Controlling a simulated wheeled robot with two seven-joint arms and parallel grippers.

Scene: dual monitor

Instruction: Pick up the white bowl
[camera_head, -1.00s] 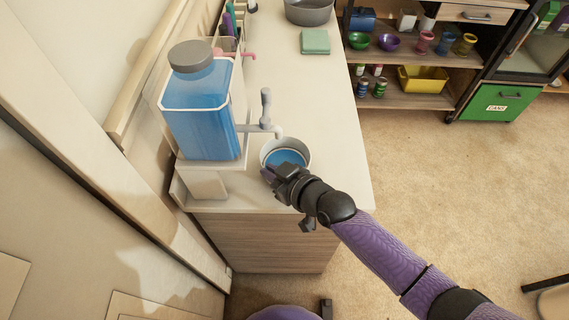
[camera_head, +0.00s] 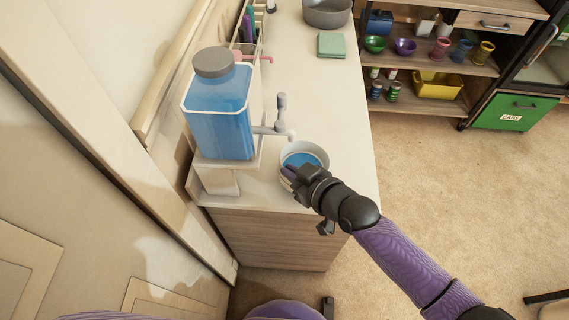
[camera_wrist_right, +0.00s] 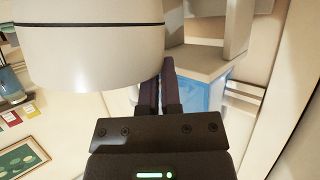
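The white bowl (camera_head: 318,149) holds blue liquid and is below the tip of the dispenser's spout, slightly to its right, at the near end of the white counter. My right gripper (camera_head: 290,173) is at the bowl's near-left rim, with its fingers close together on the wall. In the right wrist view, the bowl (camera_wrist_right: 90,55) fills the upper left, and the fingers (camera_wrist_right: 159,85) meet its edge, partly hidden by it. Whether the bowl is clear of the counter cannot be told. My left gripper is not in view.
A dispenser with a blue tank (camera_head: 218,120) and grey spout (camera_head: 280,118) stands beside the bowl. A green block (camera_head: 331,45) and a grey bowl (camera_head: 327,12) are farther back on the counter (camera_head: 325,95). A shelf unit (camera_head: 425,65) stands beyond open carpet.

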